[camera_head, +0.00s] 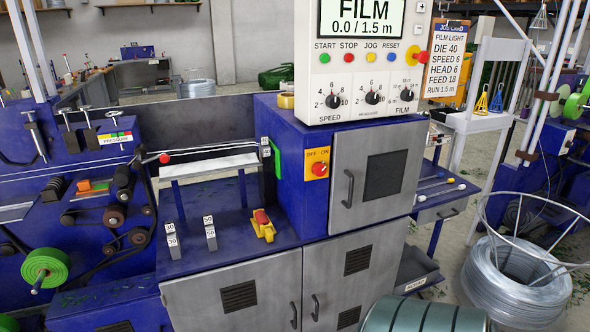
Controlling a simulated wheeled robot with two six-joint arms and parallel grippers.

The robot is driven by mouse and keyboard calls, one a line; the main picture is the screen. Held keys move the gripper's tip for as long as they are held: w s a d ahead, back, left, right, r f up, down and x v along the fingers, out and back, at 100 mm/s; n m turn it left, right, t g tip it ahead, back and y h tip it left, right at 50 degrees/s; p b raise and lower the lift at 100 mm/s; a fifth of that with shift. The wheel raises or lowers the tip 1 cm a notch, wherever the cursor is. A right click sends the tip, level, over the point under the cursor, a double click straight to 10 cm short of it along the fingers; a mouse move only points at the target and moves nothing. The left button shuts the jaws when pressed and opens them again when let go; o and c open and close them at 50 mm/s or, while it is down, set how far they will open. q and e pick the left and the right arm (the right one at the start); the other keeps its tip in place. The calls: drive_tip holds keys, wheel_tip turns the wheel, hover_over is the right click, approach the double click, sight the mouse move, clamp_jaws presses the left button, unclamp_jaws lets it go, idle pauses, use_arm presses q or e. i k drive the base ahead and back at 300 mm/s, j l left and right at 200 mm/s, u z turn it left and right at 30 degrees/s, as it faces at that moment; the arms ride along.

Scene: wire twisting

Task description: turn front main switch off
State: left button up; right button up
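The front main switch (319,169) is a red knob on a yellow plate (316,155) marked OFF and ON. It sits on the blue front of the machine cabinet, left of a grey door (347,188). The knob is too small to tell clearly which mark it points to. Neither of my grippers shows in the head view, and nothing covers the switch.
A white control panel (340,53) with buttons and dials stands above the switch. A yellow tool with a red top (262,226) and small numbered blocks (210,234) are on the blue ledge. A wire coil (515,282) stands at the right.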

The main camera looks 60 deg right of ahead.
sight(318, 168)
drive_tip(key=z, duration=2)
